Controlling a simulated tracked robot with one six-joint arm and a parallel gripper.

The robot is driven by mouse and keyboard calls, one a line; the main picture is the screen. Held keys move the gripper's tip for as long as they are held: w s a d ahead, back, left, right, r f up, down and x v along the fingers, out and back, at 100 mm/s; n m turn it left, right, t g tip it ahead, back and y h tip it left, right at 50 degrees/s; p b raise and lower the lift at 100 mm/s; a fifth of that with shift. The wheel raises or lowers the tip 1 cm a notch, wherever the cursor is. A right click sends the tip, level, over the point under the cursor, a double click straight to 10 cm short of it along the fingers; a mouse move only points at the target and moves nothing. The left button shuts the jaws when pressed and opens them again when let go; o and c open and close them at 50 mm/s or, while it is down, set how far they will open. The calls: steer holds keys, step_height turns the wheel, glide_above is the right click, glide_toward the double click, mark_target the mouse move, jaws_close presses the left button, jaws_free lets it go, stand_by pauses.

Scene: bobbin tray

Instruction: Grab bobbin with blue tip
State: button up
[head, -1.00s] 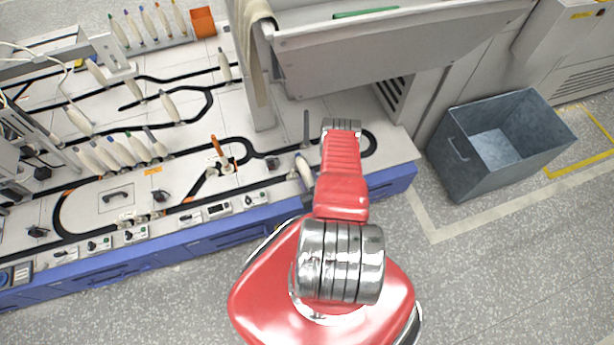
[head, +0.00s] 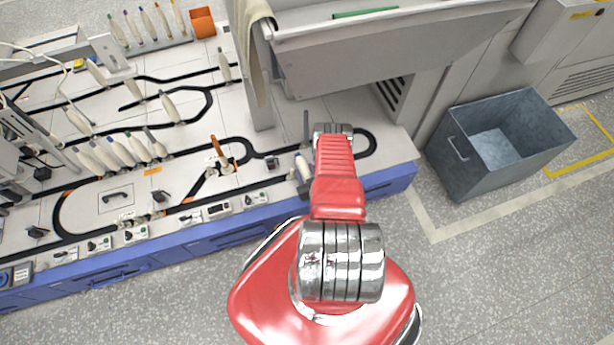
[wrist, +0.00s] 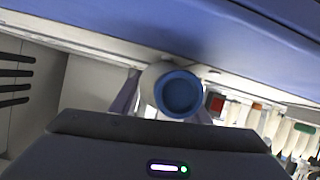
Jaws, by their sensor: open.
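The bobbin with the blue tip (wrist: 180,93) faces the wrist camera nearly end-on, its round blue end ringed by a pale body. In the head view a pale bobbin (head: 302,166) stands beside my arm near the front edge of the bench, partly covered by the arm. My gripper (wrist: 166,102) is open, with one finger showing to the left of the blue-tipped bobbin and a bit of the other to its right. The lower part of the bobbin is hidden, and I cannot tell whether the fingers touch it.
A row of bobbins (head: 118,150) with coloured tips stands on the bench's left. More stand in a back rack (head: 150,38). A grey post (head: 245,70) and a large grey chute (head: 370,50) rise behind my arm. A grey bin (head: 500,140) is on the floor at right.

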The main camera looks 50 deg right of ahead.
mark_target(305, 169)
steer(key=shift+c, duration=0.3)
steer(key=c, duration=0.7)
steer(key=shift+r, duration=0.15)
steer(key=shift+r, duration=4.9)
